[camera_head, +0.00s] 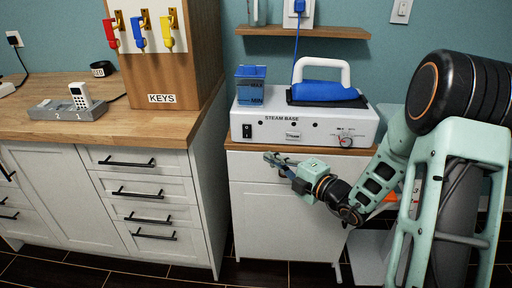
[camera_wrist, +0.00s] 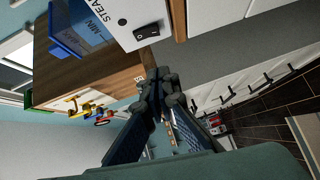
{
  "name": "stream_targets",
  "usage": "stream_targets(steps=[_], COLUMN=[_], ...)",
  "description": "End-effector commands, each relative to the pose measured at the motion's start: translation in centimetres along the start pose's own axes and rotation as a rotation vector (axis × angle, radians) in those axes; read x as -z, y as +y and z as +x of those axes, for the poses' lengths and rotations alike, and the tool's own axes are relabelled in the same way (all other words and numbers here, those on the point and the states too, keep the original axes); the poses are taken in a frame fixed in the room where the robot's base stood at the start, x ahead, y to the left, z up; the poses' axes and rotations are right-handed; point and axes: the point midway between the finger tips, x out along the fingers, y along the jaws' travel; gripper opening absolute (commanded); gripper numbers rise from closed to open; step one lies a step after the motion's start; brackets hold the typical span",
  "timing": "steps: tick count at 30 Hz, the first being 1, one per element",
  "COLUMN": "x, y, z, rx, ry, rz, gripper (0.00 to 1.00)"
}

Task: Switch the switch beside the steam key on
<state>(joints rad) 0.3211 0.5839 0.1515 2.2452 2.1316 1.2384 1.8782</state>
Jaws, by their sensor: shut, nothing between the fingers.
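A black rocker switch (camera_head: 247,131) is on the left of the front panel of the white steam base (camera_head: 305,120). It also shows near the top of the wrist view (camera_wrist: 152,31), on the white panel beside the partly cut-off "STEAM" lettering. I cannot tell which way it is set. A small label plate (camera_head: 292,136) sits further right on the panel, and a round dial (camera_head: 346,141) is at its right. My gripper (camera_head: 272,158) is shut and empty, in front of and below the panel, a little right of the switch. Its fingertips (camera_wrist: 160,82) appear apart from the switch.
A blue iron (camera_head: 325,92) and a blue tank (camera_head: 250,88) stand on the base. A wooden shelf (camera_head: 300,32) is above. At left, a keys cabinet (camera_head: 165,75) holds red, blue and yellow keys. A wall switch (camera_head: 401,11) is at upper right. Space before the panel is open.

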Motion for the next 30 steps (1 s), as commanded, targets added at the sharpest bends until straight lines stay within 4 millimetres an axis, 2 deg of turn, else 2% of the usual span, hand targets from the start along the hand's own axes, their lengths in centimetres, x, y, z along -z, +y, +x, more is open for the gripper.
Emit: stream_targets(steps=[10,14,17,28,30], x=[0.0,0.0,0.1,0.1,-0.9], y=[0.0,-0.1,-0.2,-0.2,-0.2], z=[0.1,1.0,2.5,10.4,11.0], rx=[-0.001,-0.001,-0.001,-0.001,-0.001], ry=[-0.001,0.001,0.003,0.003,-0.001], rz=[0.002,0.001,0.001,0.000,0.000], gripper=[0.00,0.00,0.00,0.00,0.00])
